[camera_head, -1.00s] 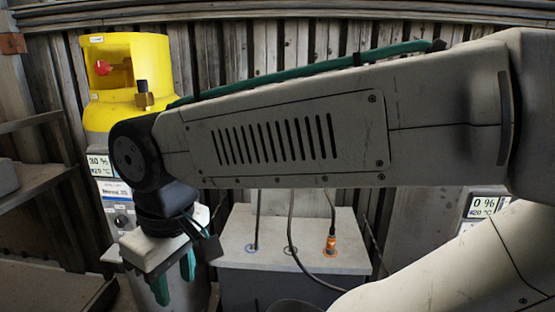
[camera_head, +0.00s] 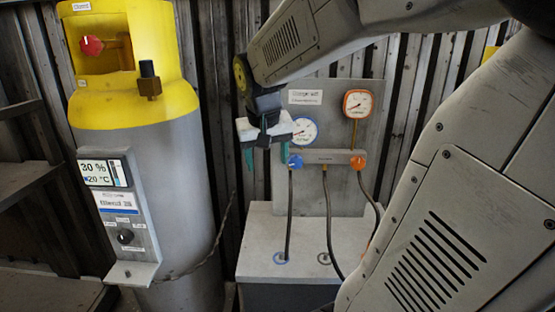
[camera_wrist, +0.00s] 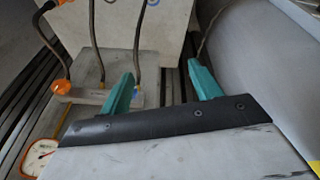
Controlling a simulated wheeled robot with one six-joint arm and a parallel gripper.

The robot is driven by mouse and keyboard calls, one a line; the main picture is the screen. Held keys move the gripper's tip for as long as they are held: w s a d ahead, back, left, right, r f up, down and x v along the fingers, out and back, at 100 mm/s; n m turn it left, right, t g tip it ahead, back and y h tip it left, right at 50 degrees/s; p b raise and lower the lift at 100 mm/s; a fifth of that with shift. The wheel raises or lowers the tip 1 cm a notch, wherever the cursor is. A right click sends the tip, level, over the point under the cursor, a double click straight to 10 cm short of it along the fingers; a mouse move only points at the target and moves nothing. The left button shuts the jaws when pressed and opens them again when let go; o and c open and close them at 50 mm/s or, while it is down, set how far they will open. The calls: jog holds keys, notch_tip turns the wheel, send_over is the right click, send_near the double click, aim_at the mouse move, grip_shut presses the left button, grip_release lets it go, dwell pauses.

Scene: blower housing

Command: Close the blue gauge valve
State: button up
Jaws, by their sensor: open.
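The blue gauge valve (camera_head: 295,161) is a small blue knob at the left end of the grey manifold (camera_head: 327,156). The blue-rimmed gauge (camera_head: 304,131) is just above it, partly covered by my gripper. My gripper (camera_head: 267,155) is open and empty, its teal fingers pointing down. Its right finger appears close to the left of the blue knob; contact cannot be told. In the wrist view, my gripper (camera_wrist: 160,75) shows its left finger in front of the manifold (camera_wrist: 90,97). I cannot make out the blue knob there.
An orange valve (camera_head: 358,162) and orange gauge (camera_head: 357,104) are at the manifold's right. Hoses (camera_head: 327,220) run down to a grey box (camera_head: 270,236). A yellow-topped grey cylinder (camera_head: 165,200) with a red knob (camera_head: 91,45) stands left.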

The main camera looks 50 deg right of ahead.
aim_at(295, 158)
jog(key=w+d+f+m+h, duration=0.1)
jog(key=w+d+m, duration=0.25)
jog(key=d, duration=1.05)
jog(key=x, duration=0.7)
jog(key=shift+s+d+r, duration=0.1)
jog(key=shift+d, duration=0.05)
jog(key=shift+d+f, duration=0.15)
jog(key=shift+f, duration=0.3)
jog(key=shift+c, duration=0.3)
jog(key=c, duration=0.9)
